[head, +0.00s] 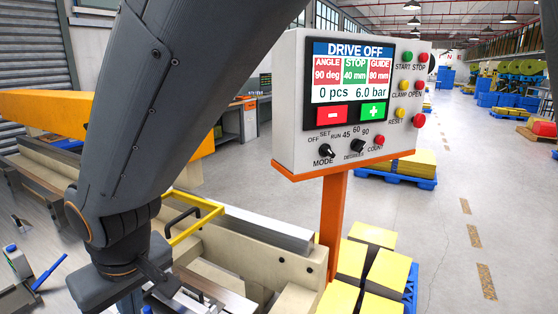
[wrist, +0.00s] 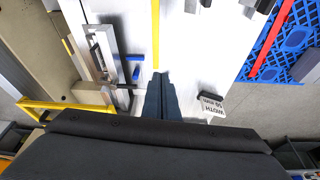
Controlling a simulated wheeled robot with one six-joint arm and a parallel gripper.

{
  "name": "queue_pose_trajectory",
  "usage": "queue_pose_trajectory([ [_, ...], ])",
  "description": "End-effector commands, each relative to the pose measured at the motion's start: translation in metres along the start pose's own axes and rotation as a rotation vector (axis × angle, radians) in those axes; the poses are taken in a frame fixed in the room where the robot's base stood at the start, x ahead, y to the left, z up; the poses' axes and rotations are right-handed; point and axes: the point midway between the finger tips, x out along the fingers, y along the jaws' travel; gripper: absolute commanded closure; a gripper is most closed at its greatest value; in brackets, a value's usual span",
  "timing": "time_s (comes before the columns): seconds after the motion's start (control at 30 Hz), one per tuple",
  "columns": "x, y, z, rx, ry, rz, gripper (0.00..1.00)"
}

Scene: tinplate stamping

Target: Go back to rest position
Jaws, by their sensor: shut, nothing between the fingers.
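My arm comes down across the left of the head view, with its dark wrist (head: 125,255) low over the machine bed. The fingertips are hidden there. In the wrist view my gripper (wrist: 160,78) is shut and empty, its two dark fingers side by side over a white surface (wrist: 185,30). The finger tips appear close to the end of a yellow strip (wrist: 156,35); I cannot tell whether they touch it.
A control panel (head: 290,100) on an orange post (head: 333,220) stands right of my arm, reading DRIVE OFF. A yellow bar (head: 195,228) crosses the machine. Yellow-topped stacks (head: 388,270) stand front right. Open floor (head: 450,220) lies beyond.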

Motion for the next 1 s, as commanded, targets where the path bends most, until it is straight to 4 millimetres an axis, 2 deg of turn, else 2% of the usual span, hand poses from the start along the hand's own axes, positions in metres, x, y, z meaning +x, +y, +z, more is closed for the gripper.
queue_pose_trajectory([
  [0.23, 0.011, 0.073, 0.025, 0.123, -0.026, 0.042, 1.00],
  [0.37, 0.017, 0.125, 0.051, 0.220, -0.048, 0.072, 1.00],
  [0.5, 0.022, 0.191, 0.097, 0.361, -0.078, 0.110, 1.00],
  [0.7, 0.025, 0.265, 0.174, 0.560, -0.120, 0.156, 1.00],
  [0.83, 0.024, 0.299, 0.229, 0.693, -0.145, 0.181, 1.00],
  [1.0, 0.021, 0.324, 0.292, 0.839, -0.171, 0.203, 1.00],
])
